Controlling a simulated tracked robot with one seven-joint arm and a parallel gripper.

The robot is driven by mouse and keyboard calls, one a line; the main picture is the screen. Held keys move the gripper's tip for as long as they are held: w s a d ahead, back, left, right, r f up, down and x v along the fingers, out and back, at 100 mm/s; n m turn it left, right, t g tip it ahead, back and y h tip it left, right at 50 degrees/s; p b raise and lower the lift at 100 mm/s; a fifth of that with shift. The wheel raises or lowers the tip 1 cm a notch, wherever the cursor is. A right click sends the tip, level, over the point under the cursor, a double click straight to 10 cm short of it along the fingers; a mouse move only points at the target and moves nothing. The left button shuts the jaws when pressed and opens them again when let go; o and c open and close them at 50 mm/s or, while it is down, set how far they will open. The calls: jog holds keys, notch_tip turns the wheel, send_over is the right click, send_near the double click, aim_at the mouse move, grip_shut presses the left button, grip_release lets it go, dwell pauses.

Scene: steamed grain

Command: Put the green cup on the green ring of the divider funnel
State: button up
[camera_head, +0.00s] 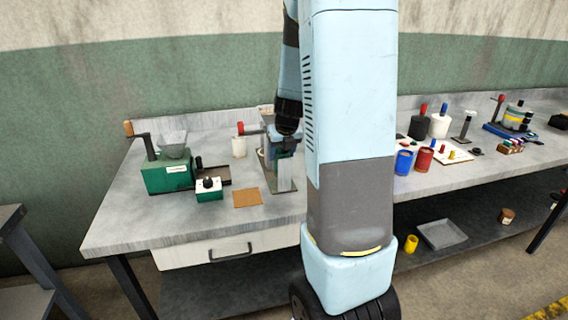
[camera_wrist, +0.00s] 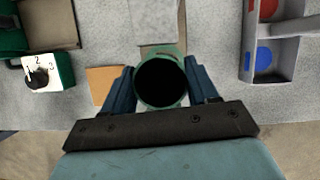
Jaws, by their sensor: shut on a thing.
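The green cup (camera_wrist: 162,84) shows in the wrist view from above, with a green rim and a dark inside. My gripper (camera_wrist: 161,70) is shut on it, one dark blue finger on each side. In the head view my gripper (camera_head: 286,148) is low over the bench, partly behind my own column, and I cannot make out the cup there. A grey metal plate (camera_wrist: 154,20) lies just beyond the cup in the wrist view. I cannot pick out the divider funnel or its green ring for certain in either view.
A green crank machine (camera_head: 165,178), a dial box (camera_head: 208,188) and a brown pad (camera_head: 246,198) stand left on the bench. In the wrist view a grey holder (camera_wrist: 287,45) with red and blue discs is at right. Several jars and cups stand on the right bench.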

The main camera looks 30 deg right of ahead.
jog(key=shift+f, duration=2.2)
jog(key=o, duration=1.3)
jog(key=shift+o, duration=0.2)
